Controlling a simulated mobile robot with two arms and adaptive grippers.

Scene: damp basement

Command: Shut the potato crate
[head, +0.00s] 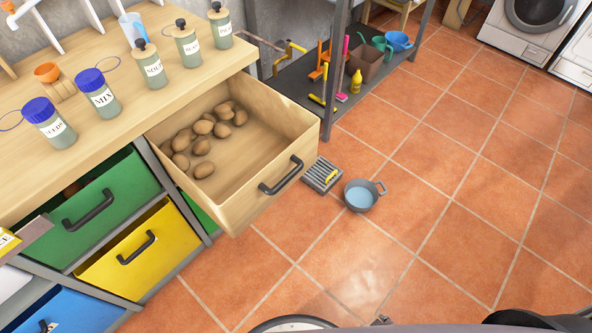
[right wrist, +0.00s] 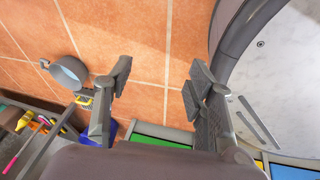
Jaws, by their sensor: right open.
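The potato crate (head: 290,130) is a light wooden drawer under the worktop, pulled far out over the floor. Several brown potatoes lie loose toward its back left, and the front part of its floor is bare. Its dark bar handle (head: 281,175) is on the front panel, facing the open floor. My right gripper (right wrist: 160,72) is open and empty in the right wrist view, its fingers wide apart above the tiles. I cannot make out that gripper in the head view, and it is not touching the crate. My left gripper is in neither view.
A green crate (head: 92,212) stands partly open, beside a yellow crate (head: 128,250) and a blue one (head: 70,310). Labelled jars (head: 150,66) line the worktop. A pan of water (head: 361,196) and a small grate (head: 322,175) lie near the crate front. Tiles to the right are clear.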

